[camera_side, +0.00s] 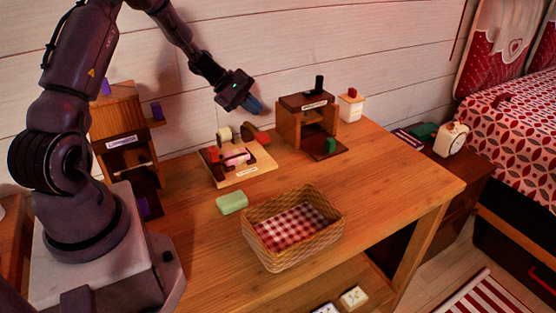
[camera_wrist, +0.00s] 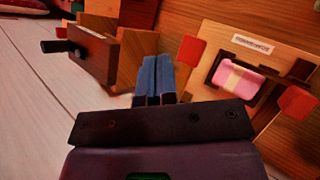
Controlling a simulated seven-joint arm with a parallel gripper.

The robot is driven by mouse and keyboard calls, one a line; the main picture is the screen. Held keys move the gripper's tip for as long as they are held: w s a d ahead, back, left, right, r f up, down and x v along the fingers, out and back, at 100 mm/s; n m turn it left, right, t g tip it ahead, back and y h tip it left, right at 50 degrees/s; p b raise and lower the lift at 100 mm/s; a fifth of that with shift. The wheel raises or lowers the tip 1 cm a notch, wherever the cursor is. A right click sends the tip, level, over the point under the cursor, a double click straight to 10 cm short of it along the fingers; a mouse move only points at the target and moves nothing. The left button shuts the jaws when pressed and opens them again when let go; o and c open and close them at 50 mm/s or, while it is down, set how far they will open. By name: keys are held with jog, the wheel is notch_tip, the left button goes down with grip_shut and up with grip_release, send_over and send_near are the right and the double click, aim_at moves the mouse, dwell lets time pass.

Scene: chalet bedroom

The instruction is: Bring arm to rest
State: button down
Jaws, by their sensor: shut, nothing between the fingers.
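My gripper (camera_side: 254,105) is raised above the back of the wooden table (camera_side: 378,165), in front of the white plank wall. Its blue fingers (camera_wrist: 154,78) are together in the wrist view, with nothing between them. In the side view it hangs above and between a wooden tray board (camera_side: 262,172) with a pink piece and a small open-fronted wooden box (camera_side: 290,127). It touches neither of them as far as I can see.
A wicker basket (camera_side: 262,248) with a checked lining stands at the table's front. A green block (camera_side: 231,203) lies left of it. A labelled wooden stand (camera_side: 120,125) is at the left, a small white container (camera_side: 351,108) at the back. The table's right part is clear.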

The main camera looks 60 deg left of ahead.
jog(key=s+d+r+m+g+y, duration=0.1)
jog(key=s+d+r+m+y, duration=0.1)
jog(key=s+d+r+m, duration=0.8)
jog(key=s+d+r+m+g+y, duration=0.1)
jog(key=s+d+r+m+y, duration=0.2)
jog(key=s+d+r+m, duration=0.7)
jog(key=shift+s+d+r+m, duration=0.25)
jog(key=shift+s+d+m, duration=0.5)
jog(key=shift+d, duration=1.65)
